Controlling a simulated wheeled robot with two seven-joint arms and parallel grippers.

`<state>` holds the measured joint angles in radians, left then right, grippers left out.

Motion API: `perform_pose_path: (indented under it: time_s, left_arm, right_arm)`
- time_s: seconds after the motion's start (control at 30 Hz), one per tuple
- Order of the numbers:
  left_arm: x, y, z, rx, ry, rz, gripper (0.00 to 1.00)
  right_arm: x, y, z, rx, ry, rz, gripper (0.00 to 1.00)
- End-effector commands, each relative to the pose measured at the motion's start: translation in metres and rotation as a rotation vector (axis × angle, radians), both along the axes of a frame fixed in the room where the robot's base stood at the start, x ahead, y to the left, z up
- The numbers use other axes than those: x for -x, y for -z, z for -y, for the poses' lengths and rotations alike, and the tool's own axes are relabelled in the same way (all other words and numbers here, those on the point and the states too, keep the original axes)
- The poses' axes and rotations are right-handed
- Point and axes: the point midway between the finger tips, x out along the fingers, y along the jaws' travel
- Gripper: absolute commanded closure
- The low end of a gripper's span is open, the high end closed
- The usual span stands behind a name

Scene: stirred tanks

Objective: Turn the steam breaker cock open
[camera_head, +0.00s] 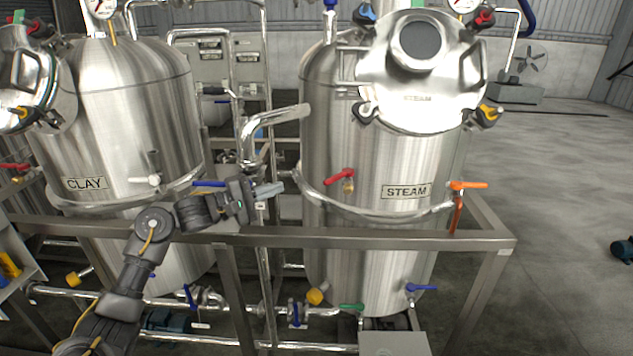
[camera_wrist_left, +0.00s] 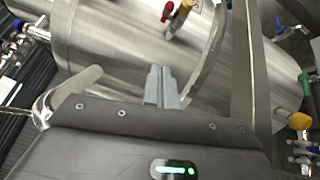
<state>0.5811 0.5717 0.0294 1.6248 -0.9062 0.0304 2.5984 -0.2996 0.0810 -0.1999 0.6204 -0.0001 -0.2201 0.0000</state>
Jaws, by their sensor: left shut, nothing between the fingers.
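The STEAM tank (camera_head: 375,215) is the steel tank on the right, with a STEAM plate (camera_head: 406,191) on its front. Left of the plate is a cock with a red lever (camera_head: 341,176) on a brass body; the red lever also shows in the wrist view (camera_wrist_left: 167,12). Right of the plate is an orange lever (camera_head: 468,185) with an orange stem below. I cannot tell which is the breaker cock. My left gripper (camera_head: 269,190) is shut and empty, left of the red lever and apart from it. Its fingers show in the wrist view (camera_wrist_left: 160,86). My right gripper is in neither view.
The CLAY tank (camera_head: 125,130) stands at left. A steel frame rail (camera_head: 330,238) runs before both tanks. A bent steel pipe (camera_head: 255,140) rises above my left gripper. Green (camera_head: 351,307) and blue (camera_head: 420,288) levers sit low. Open floor lies at right.

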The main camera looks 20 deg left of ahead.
Motion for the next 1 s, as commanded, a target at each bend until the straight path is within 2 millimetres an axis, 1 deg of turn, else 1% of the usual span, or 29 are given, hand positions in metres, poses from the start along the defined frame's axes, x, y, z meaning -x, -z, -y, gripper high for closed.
perform_pose_path:
  time_s: [0.13, 0.27, 0.63, 0.67, 0.7, 0.8, 1.0]
  left_arm:
    - [-0.006, -0.001, 0.006, 0.002, 0.000, -0.001, 1.00]
    - [-0.019, -0.004, 0.019, 0.002, 0.002, 0.000, 1.00]
    - [-0.074, -0.008, 0.069, 0.001, 0.000, 0.000, 1.00]
    - [-0.073, -0.008, 0.074, 0.000, 0.000, 0.000, 1.00]
    - [-0.068, -0.010, 0.079, -0.001, 0.000, 0.001, 1.00]
    - [-0.061, -0.012, 0.090, -0.002, -0.001, 0.001, 1.00]
    - [-0.055, -0.013, 0.101, -0.002, -0.001, 0.003, 1.00]
  right_arm:
    - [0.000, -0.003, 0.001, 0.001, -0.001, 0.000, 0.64]
    - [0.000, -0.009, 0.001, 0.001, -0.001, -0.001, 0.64]
    - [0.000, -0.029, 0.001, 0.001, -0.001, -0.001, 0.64]
    - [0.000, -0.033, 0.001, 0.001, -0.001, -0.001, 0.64]
    - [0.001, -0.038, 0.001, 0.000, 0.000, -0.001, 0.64]
    - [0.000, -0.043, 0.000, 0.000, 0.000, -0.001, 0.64]
    - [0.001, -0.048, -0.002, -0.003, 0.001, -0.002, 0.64]
